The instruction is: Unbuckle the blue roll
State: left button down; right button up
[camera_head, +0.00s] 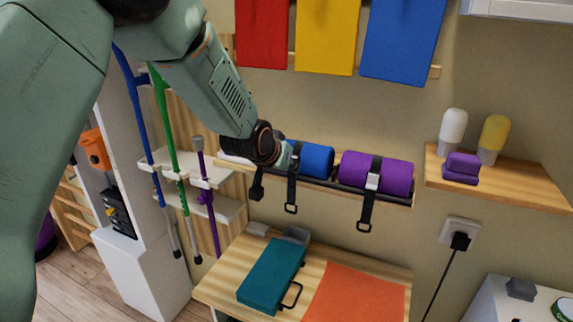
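The blue roll (316,160) lies on the wall rack (398,198), its left part hidden behind my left gripper (280,154). A dark strap (292,188) hangs down in front at its left end, with a rectangular ring at the bottom. My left gripper is at the roll's left end, close to the top of this strap. Its fingertips are too small and hidden to tell open from shut, or whether they touch the strap or roll. The blue roll's buckle cannot be made out. My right gripper is not in view.
A purple roll (400,176) with a pale buckle (372,182) and hanging strap lies to the right. Another dark strap (257,184) hangs left. Below stands a wooden table (222,287) with a teal case (270,275) and orange mat (358,294).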

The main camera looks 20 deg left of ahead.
pick_arm(q)
jog(key=shift+w+r+g, duration=0.1)
jog(key=shift+r+g, duration=0.25)
jog(key=shift+g, duration=0.9)
jog(key=shift+w+r+g, duration=0.15)
jog(key=shift+r+g, duration=0.25)
jog(key=shift+g, duration=0.9)
jog(key=shift+w+r+g, duration=0.1)
jog(key=shift+r+g, duration=0.25)
jog(key=shift+g, duration=0.9)
jog(key=shift+r+g, duration=0.1)
jog(key=shift+g, duration=0.2)
jog(key=c, duration=1.5)
grip_release()
jog(key=shift+c, duration=0.2)
jog(key=o, duration=0.4)
jog(key=shift+w, duration=0.1)
